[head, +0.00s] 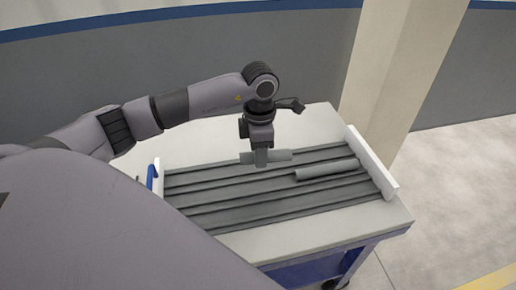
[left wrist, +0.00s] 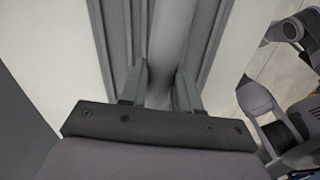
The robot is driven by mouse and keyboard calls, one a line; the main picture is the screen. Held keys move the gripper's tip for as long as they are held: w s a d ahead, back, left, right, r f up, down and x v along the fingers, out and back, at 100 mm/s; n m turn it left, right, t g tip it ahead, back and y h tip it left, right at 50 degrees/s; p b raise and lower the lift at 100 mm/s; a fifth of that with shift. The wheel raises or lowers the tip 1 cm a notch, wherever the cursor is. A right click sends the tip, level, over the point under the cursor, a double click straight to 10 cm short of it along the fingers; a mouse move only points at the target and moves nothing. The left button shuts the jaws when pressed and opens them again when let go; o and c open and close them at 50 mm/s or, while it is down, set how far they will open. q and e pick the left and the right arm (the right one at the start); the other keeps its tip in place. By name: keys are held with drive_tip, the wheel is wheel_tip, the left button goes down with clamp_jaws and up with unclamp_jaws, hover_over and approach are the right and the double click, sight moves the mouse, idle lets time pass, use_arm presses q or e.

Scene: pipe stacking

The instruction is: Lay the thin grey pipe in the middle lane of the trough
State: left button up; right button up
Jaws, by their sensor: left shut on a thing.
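My left gripper (head: 261,160) points down over the back half of the trough, shut on the thin grey pipe (head: 281,156). The pipe lies crosswise in the jaws, along the trough's length. In the left wrist view the pipe (left wrist: 174,35) runs between the two fingers (left wrist: 162,88). The trough (head: 230,212) has long dark grey lanes with raised ridges. The gripper hides part of the pipe, and I cannot tell whether the pipe touches the lane below. My right gripper is not in view.
Another grey pipe (head: 327,170) lies in the trough to the right of the held one. White end walls (head: 370,162) close the trough's ends. A blue part (head: 151,178) stands at the left end. The table (head: 310,226) has a bare front strip.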

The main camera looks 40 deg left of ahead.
use_arm(q)
drive_tip(key=shift+a+f+n, duration=0.25)
drive_tip(key=shift+f+n, duration=0.05)
drive_tip(key=shift+n, duration=0.2)
drive_tip(key=shift+f+b, duration=0.5)
drive_tip(key=shift+f, duration=0.2)
drive_tip(key=b, duration=0.5)
hover_over(258, 187)
wheel_tip(258, 187, down, 7)
drive_tip(key=shift+w+r, duration=0.1)
drive_tip(key=shift+r, duration=0.05)
drive_tip(key=shift+f+b, duration=0.5)
drive_tip(key=shift+f, duration=0.15)
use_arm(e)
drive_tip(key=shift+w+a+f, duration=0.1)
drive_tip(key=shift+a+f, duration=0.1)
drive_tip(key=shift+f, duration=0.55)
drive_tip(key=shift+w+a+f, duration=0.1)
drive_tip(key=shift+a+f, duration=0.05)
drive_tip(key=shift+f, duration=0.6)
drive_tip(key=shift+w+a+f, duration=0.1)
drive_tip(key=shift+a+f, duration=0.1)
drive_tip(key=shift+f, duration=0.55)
use_arm(q)
drive_tip(key=o, duration=1.1)
drive_tip(key=shift+f, duration=0.1)
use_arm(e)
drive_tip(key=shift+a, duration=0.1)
